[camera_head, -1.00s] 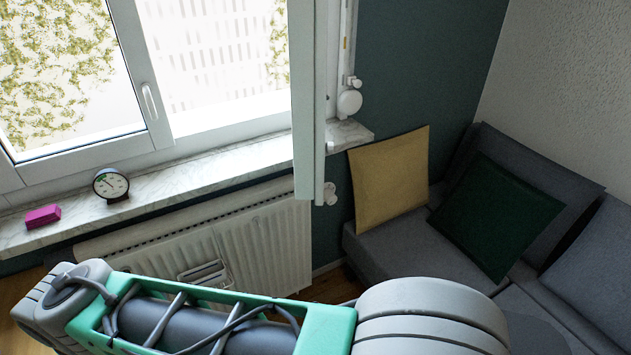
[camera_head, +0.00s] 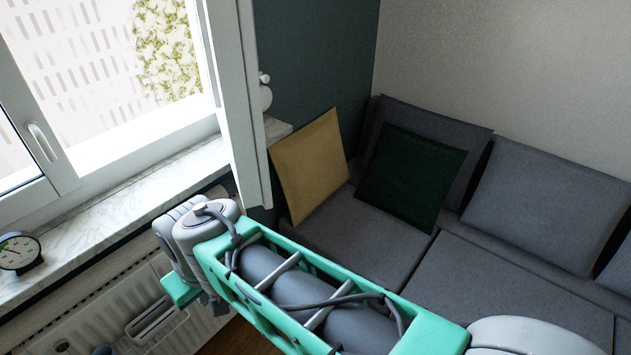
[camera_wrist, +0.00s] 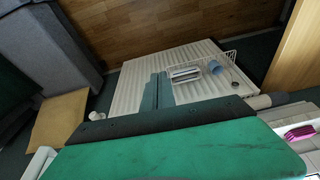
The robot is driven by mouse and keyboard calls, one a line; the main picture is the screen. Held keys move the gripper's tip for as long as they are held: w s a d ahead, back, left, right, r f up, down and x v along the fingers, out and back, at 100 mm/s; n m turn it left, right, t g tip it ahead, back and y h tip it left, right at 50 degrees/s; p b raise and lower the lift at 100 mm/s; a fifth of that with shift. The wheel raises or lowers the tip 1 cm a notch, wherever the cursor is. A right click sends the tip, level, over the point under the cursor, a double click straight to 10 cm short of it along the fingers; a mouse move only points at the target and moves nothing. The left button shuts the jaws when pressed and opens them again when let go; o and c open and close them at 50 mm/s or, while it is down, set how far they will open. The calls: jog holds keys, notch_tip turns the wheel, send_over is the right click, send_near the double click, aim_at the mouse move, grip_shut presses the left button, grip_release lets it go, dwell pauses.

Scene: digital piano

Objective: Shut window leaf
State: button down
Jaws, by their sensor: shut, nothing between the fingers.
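The open window leaf (camera_head: 236,95) shows in the head view as a tall white frame, seen nearly edge-on. It stands out from the window opening over the sill, left of the yellow cushion. The other window part (camera_head: 30,150), with a white handle (camera_head: 41,142), is at the left. My arm reaches up from the lower right, its wrist close below the leaf's lower end in the picture; I cannot tell if they touch. My gripper (camera_wrist: 157,80) shows in the wrist view with its two grey fingers together and empty, above the radiator.
A marble sill (camera_head: 110,215) carries a small dial clock (camera_head: 18,252). The white radiator (camera_wrist: 122,88) below holds a wire rack (camera_wrist: 212,70). A pink block (camera_wrist: 300,131) shows at the wrist view's right. A grey sofa (camera_head: 375,235) with yellow (camera_head: 310,165) and green (camera_head: 411,177) cushions fills the right.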

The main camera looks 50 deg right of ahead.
jog(key=d+r+m+t+y+p, duration=0.1)
jog(key=d+r+m+p, duration=0.25)
jog(key=d, duration=1.05)
jog(key=d+r+m+p, duration=0.3)
jog(key=d+r+p, duration=0.15)
jog(key=d, duration=0.95)
jog(key=s+d+r+n+t+y, duration=0.2)
jog(key=s+d+r+t, duration=0.15)
jog(key=r, duration=0.45)
jog(key=w+a+f+p, duration=0.1)
jog(key=w+a+f, duration=0.4)
jog(key=w+f, duration=0.2)
jog(key=shift+w+a+f+g, duration=0.15)
jog(key=shift+a+f+g, duration=0.2)
jog(key=shift+f+g, duration=0.1)
